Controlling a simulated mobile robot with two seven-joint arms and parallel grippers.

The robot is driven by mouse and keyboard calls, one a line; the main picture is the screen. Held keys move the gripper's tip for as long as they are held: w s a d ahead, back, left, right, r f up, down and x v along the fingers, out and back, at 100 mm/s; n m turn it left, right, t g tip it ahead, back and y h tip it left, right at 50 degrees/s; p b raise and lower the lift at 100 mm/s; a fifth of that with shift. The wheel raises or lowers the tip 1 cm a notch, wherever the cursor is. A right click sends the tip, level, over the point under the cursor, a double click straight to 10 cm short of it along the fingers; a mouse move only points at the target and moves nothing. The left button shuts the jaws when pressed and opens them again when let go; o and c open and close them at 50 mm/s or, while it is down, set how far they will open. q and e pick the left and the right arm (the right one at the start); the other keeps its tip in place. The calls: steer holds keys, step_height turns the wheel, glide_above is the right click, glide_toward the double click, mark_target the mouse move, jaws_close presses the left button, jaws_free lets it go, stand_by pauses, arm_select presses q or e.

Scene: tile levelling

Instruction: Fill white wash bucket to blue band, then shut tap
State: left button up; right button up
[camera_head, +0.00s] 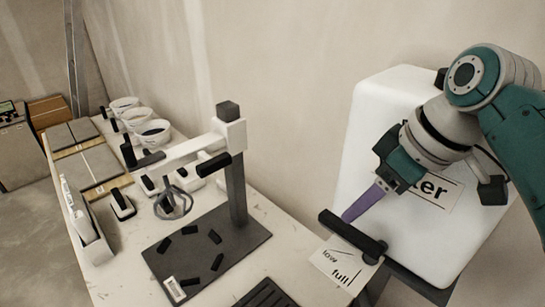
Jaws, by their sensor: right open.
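A white tank (385,110) stands at the right with a label ending in "ter", partly hidden by my right arm. A black bar-shaped handle (352,236), which looks like the tap lever, sits low in front of the tank. A white card (345,262) reading "low" and "full" is just below it. My right gripper (365,203) has purple fingers, is open, and points down close above the handle; I cannot tell whether it touches. No bucket shows under the handle and no blue band is visible. My left gripper is out of view.
Several white tubs (152,133) stand at the back left by the wall. A stand with a dark post (236,190) and white arm rises from a dark base plate (212,250) holding small black pieces. Grey tiles (100,163) lie at the left. The table front is partly clear.

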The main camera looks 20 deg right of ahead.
mark_target(340, 222)
steer(key=x, duration=0.6)
steer(key=shift+w+f+b, duration=0.15)
steer(key=shift+w+b, duration=0.05)
steer(key=shift+b, duration=0.15)
jaws_close()
stand_by(1.1)
